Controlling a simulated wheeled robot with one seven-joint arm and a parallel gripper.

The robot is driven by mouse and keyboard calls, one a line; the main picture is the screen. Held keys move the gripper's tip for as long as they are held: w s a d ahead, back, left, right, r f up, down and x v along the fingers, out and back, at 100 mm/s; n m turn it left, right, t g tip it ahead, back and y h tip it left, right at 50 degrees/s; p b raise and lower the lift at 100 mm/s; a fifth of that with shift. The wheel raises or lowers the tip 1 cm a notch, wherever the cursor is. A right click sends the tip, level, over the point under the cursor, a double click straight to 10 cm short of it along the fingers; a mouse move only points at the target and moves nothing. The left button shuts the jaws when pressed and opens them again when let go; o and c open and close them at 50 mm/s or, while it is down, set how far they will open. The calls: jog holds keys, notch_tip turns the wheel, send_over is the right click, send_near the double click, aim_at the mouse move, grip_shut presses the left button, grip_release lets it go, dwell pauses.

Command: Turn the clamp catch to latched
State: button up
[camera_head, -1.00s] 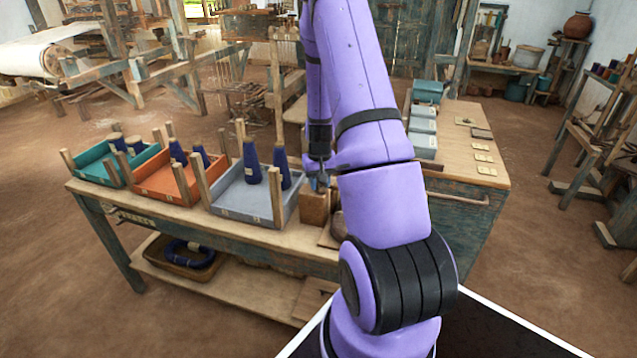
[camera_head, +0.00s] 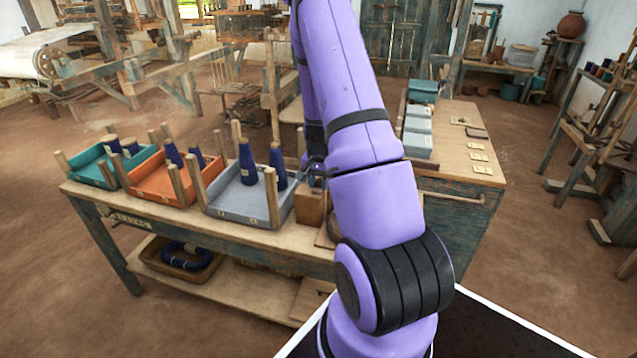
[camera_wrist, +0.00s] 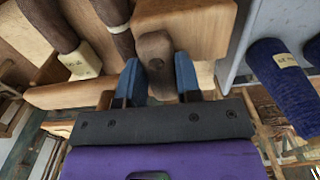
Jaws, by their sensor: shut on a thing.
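The clamp catch looks to be the dark brown wooden lever (camera_wrist: 156,60) with a rounded end in the wrist view. It lies in front of a pale wooden block (camera_wrist: 190,22). My gripper (camera_wrist: 158,80) has its two blue fingers on either side of the lever and is shut on it. Part of the lever's lower end is hidden by the gripper. In the head view my gripper (camera_head: 317,178) is at a wooden block (camera_head: 310,208) on the bench, right of the grey tray. The catch is too small and covered to make out there.
The bench (camera_head: 250,236) holds a teal tray (camera_head: 88,178), an orange tray (camera_head: 158,190) and a grey tray (camera_head: 236,207) with blue cones (camera_head: 247,165). Posts stand at their corners. Two dark handles (camera_wrist: 48,22) and a tag (camera_wrist: 80,62) are close to my gripper's left.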

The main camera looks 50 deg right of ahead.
aim_at(319, 183)
dwell(0.3)
jog(key=o, duration=0.9)
jog(key=shift+r, duration=0.1)
notch_tip(319, 183, up, 11)
jog(key=shift+f, duration=0.2)
